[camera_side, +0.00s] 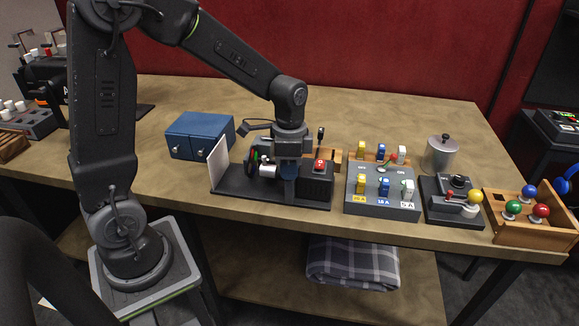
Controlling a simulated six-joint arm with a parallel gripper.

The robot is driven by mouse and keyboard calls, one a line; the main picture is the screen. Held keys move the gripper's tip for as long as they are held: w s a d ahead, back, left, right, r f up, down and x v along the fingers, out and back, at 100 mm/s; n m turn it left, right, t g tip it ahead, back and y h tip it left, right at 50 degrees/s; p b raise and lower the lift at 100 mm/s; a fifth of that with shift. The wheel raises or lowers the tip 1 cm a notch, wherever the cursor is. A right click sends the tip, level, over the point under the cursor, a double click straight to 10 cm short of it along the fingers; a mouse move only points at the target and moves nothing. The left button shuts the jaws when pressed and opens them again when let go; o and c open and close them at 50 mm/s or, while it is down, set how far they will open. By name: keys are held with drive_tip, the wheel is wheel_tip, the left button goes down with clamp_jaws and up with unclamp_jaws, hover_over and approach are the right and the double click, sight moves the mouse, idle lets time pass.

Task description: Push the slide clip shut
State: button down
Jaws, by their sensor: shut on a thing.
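A device with a black base (262,196) stands near the front edge of the table, with a white upright panel (218,163) at its left end. A black block with a red button (320,165) is at its right end. My gripper (288,172) points down over the middle of this device, just left of the black block. It is shut on a small part of the device, mostly hidden by the fingers. A white cylindrical piece (267,169) shows just left of the fingers. I cannot clearly make out the slide clip or its position.
A blue two-door box (199,137) stands behind left. To the right are a grey switch panel (381,203), a black joystick box (452,207), a metal canister (440,154) and a wooden tray (541,229) with coloured knobs. The back of the table is mostly clear.

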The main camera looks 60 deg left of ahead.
drive_tip(key=shift+w+a, duration=0.35)
drive_tip(key=shift+w, duration=0.05)
drive_tip(key=c, duration=1.1)
unclamp_jaws()
drive_tip(key=shift+c, duration=0.2)
